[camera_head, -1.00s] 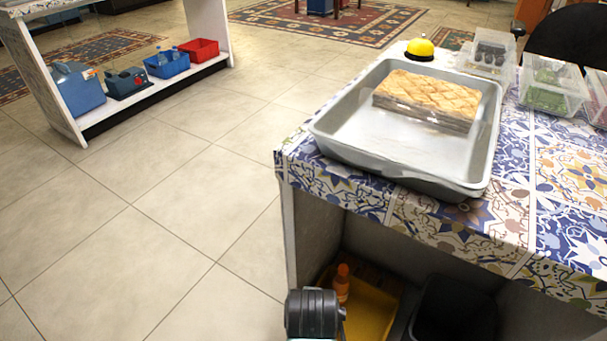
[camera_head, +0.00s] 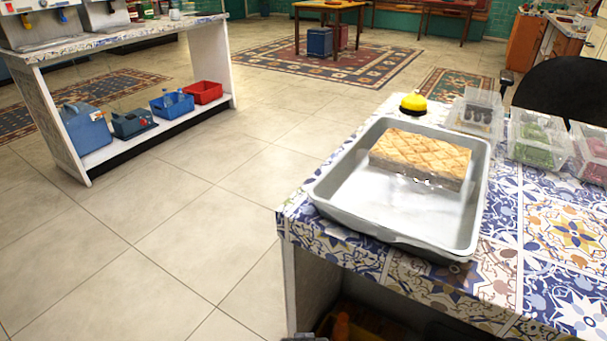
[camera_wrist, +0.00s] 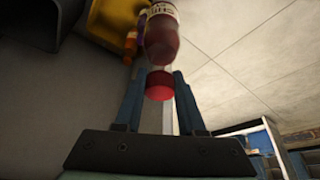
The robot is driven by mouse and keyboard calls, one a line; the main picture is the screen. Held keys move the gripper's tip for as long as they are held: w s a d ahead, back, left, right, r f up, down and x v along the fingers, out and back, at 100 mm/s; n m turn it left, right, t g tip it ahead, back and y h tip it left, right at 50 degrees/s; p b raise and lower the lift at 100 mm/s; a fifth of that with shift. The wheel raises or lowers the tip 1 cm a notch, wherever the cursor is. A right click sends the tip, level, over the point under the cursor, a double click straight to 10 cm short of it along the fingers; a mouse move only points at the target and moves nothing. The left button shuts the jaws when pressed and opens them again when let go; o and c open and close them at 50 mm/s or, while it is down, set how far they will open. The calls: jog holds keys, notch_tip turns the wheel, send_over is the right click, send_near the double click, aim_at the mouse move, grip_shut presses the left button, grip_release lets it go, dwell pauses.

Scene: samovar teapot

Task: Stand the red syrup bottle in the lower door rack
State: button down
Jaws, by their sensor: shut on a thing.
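In the wrist view the red syrup bottle (camera_wrist: 162,38) has dark red contents, a pale label and a red cap (camera_wrist: 159,86). My gripper (camera_wrist: 158,78) is shut on it near the cap end, one blue finger on each side. The bottle's far end is cut off by the top edge of the picture. The bottle cannot be made out in the head view. No door rack shows in either view.
A tiled counter (camera_head: 555,225) carries a metal tray (camera_head: 350,205) with a pastry slab (camera_head: 420,155). Below it, an orange bottle (camera_head: 341,326) partly shows; the wrist view shows a yellow bin (camera_wrist: 115,18). Open floor (camera_head: 170,220) lies left, before a white shelf unit (camera_head: 150,137).

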jog(key=w+r+p+v, duration=0.1)
jog(key=w+p+v, duration=0.1)
jog(key=p+v, duration=1.3)
jog(key=w+r+p+v, duration=0.1)
jog(key=w+p+v, duration=0.2)
jog(key=p+v, duration=1.3)
jog(key=shift+p, duration=0.45)
jog(key=shift+w+a+r, duration=0.1)
